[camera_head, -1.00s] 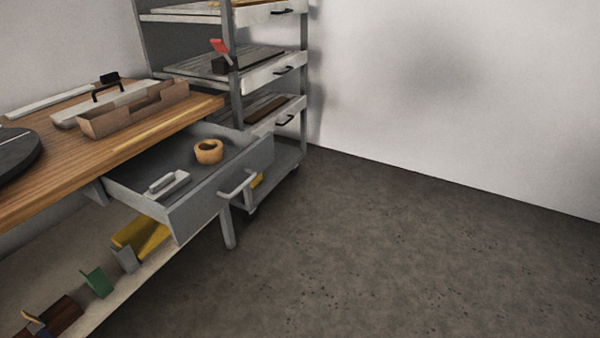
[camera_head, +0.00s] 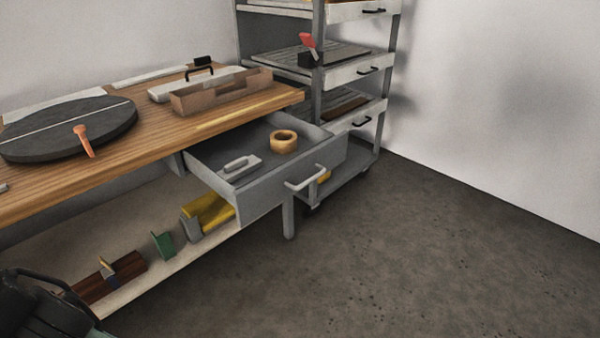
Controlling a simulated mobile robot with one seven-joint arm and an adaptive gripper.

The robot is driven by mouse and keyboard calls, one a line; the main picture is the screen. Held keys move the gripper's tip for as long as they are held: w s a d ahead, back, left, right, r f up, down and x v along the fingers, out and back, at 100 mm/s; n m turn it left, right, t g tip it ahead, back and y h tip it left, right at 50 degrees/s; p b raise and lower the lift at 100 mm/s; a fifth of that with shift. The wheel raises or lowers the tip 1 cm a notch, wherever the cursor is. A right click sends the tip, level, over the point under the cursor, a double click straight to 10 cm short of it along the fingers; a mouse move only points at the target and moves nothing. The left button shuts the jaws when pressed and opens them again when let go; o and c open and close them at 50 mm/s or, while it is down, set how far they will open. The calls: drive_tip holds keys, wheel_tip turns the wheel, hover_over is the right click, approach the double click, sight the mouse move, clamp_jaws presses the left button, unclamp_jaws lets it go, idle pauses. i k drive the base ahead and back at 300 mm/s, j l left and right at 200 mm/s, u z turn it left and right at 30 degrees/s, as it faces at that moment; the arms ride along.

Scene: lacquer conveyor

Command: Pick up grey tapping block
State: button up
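A light grey block with a raised grip (camera_head: 240,165) lies in the open grey drawer (camera_head: 262,192) under the workbench, toward the drawer's left side. It looks like the grey tapping block. Nothing touches it from above. A dark, partly cut-off shape at the lower left corner looks like my gripper (camera_head: 42,300). It is well apart from the drawer, and its fingertips cannot be made out.
A tape roll (camera_head: 284,141) lies in the drawer beside the block. The wooden worktop (camera_head: 150,140) holds a dark round disc (camera_head: 50,135) and a wooden tray (camera_head: 222,96). A lower shelf (camera_head: 190,262) holds several tools. A rack (camera_head: 318,110) stands behind; the floor at right is clear.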

sight(238, 169)
drive_tip(key=i+j+u, duration=0.15)
drive_tip(key=i, duration=0.45)
drive_tip(key=i+u, duration=0.15)
drive_tip(key=i, duration=0.45)
